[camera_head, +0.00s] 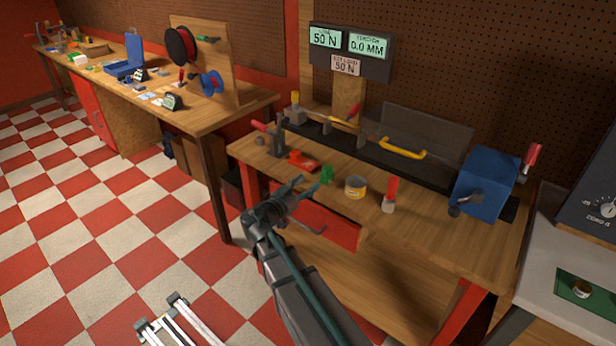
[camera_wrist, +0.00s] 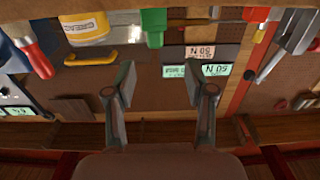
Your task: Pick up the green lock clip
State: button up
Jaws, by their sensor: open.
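The green lock clip (camera_head: 326,174) stands near the front edge of the right workbench, between a red object and a yellow-labelled tin. In the wrist view, which looks upside down, a green block that appears to be the clip (camera_wrist: 154,24) is at the top middle, beyond my fingertips. My gripper (camera_head: 308,188) is just in front of the bench edge, close to the clip on its near-left side. In the wrist view my gripper (camera_wrist: 159,80) has its two fingers spread with nothing between them.
The tin (camera_head: 355,187) and a red-handled scraper-like tool (camera_head: 390,196) stand right of the clip. The red object (camera_head: 303,161) lies to its left. A red drawer (camera_head: 318,220) is below the bench top. A blue box with a crank (camera_head: 486,184) stands at the bench's right end.

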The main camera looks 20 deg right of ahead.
aim_at(324, 171)
jog(key=p+x, duration=0.1)
jog(key=x, duration=0.4)
jog(key=shift+d+r+p, duration=0.1)
jog(key=shift+d+p, duration=0.3)
jog(key=shift+d, duration=0.05)
jog(key=shift+w+d+r+p, duration=0.15)
jog(key=shift+w+d+p, duration=0.1)
jog(key=shift+d+p, duration=0.2)
jog(key=p+x, duration=0.2)
jog(key=x, duration=0.1)
jog(key=shift+d, duration=0.2)
jog(key=shift+w+d, duration=0.15)
jog(key=shift+d, duration=0.2)
jog(key=shift+c, duration=0.3)
grip_shut()
